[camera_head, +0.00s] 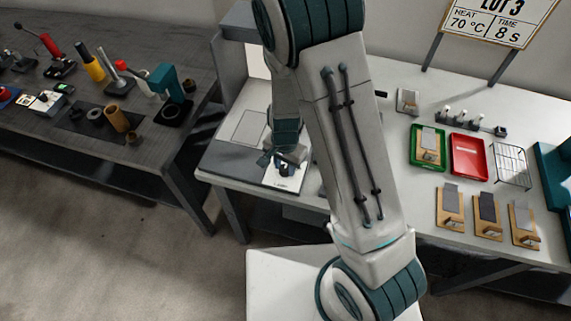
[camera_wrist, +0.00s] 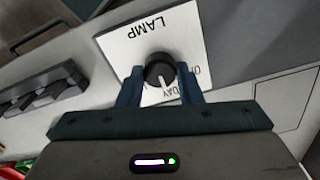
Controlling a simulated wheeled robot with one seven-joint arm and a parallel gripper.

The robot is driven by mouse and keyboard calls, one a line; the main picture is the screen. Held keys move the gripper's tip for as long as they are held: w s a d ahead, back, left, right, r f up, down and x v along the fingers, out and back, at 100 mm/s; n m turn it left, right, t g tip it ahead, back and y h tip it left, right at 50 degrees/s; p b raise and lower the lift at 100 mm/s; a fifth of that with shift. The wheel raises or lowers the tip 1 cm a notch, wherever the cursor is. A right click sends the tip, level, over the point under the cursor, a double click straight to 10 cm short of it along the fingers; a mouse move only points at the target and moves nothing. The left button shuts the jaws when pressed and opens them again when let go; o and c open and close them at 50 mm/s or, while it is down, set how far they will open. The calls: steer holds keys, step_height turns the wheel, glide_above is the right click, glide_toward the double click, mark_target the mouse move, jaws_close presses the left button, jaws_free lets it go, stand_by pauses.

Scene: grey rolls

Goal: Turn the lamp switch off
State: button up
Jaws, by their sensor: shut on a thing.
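The lamp switch is a round black knob (camera_wrist: 159,70) with a white pointer line, on a white plate (camera_wrist: 135,45) marked LAMP. In the wrist view the plate appears upside down, and its position labels near the knob are partly covered by my fingers. My gripper (camera_wrist: 161,84) has one finger on each side of the knob and is shut on it. The pointer line is toward the bottom of the wrist view, near lettering that reads like "DAY". In the head view the white plate (camera_head: 290,180) lies on the pale table below my gripper (camera_head: 285,162), and the knob is small there.
A green tray (camera_head: 414,158), a red tray (camera_head: 469,157) and a wire rack (camera_head: 512,166) stand at the right of the table. Several wooden boards (camera_head: 450,206) lie in front. A row of levers (camera_wrist: 45,93) shows left in the wrist view.

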mark_target(285, 168)
steer(key=shift+n, duration=0.3)
steer(key=n+b, duration=0.4)
steer(key=n, duration=0.1)
steer(key=shift+f+n, duration=0.15)
steer(key=shift+n, duration=0.15)
steer(key=n+b, duration=0.2)
steer(key=n, duration=0.3)
steer(key=shift+n, duration=0.4)
steer(key=o, duration=1)
step_height(285, 168, up, 14)
steer(key=shift+r+b, duration=0.1)
steer(key=shift+b, duration=0.2)
